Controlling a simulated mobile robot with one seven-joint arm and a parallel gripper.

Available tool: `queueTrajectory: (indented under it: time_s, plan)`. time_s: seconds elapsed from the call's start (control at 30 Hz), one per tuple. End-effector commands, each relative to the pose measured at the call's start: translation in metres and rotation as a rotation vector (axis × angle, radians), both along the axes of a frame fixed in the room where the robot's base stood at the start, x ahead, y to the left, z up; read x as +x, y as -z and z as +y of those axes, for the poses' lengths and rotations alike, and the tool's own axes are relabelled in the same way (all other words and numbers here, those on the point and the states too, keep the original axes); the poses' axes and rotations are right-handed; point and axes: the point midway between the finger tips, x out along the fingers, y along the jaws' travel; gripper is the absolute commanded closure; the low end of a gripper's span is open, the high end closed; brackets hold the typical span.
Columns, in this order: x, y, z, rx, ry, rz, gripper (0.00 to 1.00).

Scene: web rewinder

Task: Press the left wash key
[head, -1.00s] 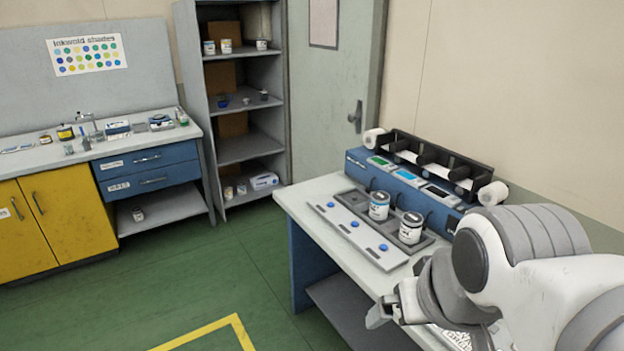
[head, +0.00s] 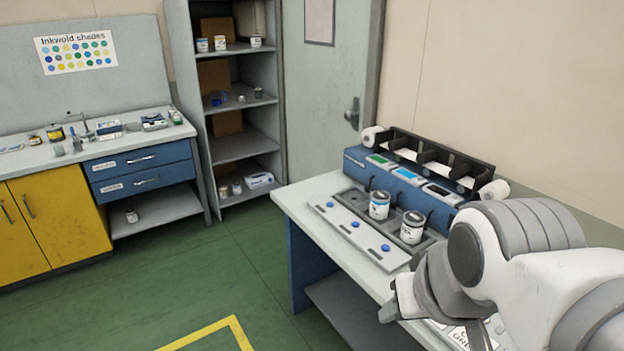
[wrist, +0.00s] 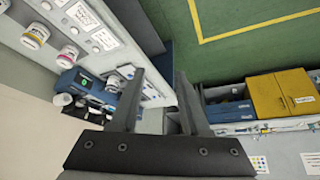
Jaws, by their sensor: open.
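A light key panel (head: 343,222) lies on the bench in front of a blue machine (head: 405,190). I cannot make out the left key there.
A white can (head: 379,206) and another can (head: 412,228) stand in a dark tray between panel and machine. A black rack (head: 430,158) with white rolls sits behind. The green floor (head: 230,270) left of the bench is clear.

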Motion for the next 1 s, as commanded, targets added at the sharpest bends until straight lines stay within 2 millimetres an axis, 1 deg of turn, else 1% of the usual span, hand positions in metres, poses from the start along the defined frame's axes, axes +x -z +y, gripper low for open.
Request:
queueTrajectory:
  time_s: [0.03,0.17,0.2,0.23,1.0]
  plan:
    - [0.0000,0.0000,0.0000,0.000,0.000,0.000,0.65]
    - [0.0000,0.0000,0.0000,0.000,0.000,0.000,0.88]
    - [0.0000,0.0000,0.0000,0.000,0.000,0.000,0.95]
    - [0.0000,0.0000,0.0000,0.000,0.000,0.000,1.00]
    - [0.0000,0.0000,0.0000,0.000,0.000,0.000,1.00]
